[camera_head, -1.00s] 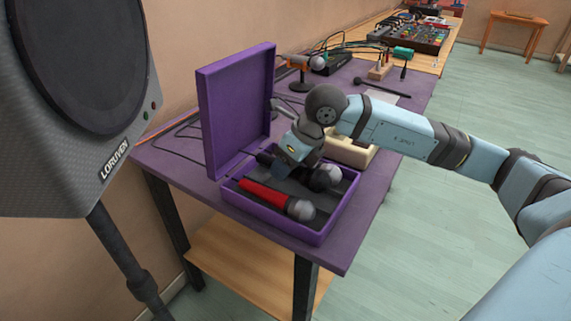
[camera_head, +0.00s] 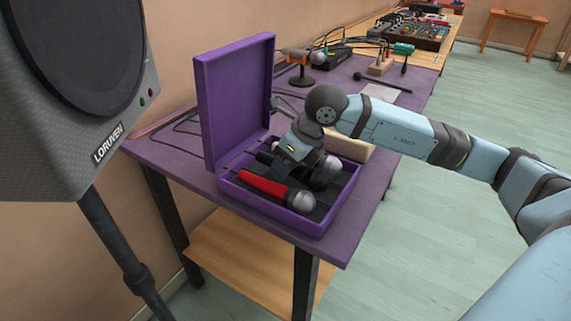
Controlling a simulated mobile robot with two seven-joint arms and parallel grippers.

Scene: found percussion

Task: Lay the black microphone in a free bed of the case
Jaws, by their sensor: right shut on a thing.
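The open purple case (camera_head: 262,213) stands on the near end of the purple table, its lid (camera_head: 236,100) raised at the left. A red microphone (camera_head: 262,185) with a silver-grey head lies in the front bed. Behind it, my right gripper (camera_head: 284,168) reaches down into the case, shut on the black microphone. A dark microphone head (camera_head: 327,169) shows to the right of the gripper. The gripper hides most of the handle, and I cannot tell whether it rests fully in a bed. My left gripper is not in view.
A cream block (camera_head: 347,146) is just behind the case, partly hidden by my arm. Farther back are a microphone on an orange-clipped stand (camera_head: 301,65), a black mallet-like stick (camera_head: 381,82) and a mixer (camera_head: 424,33). A big speaker (camera_head: 75,90) stands at the left.

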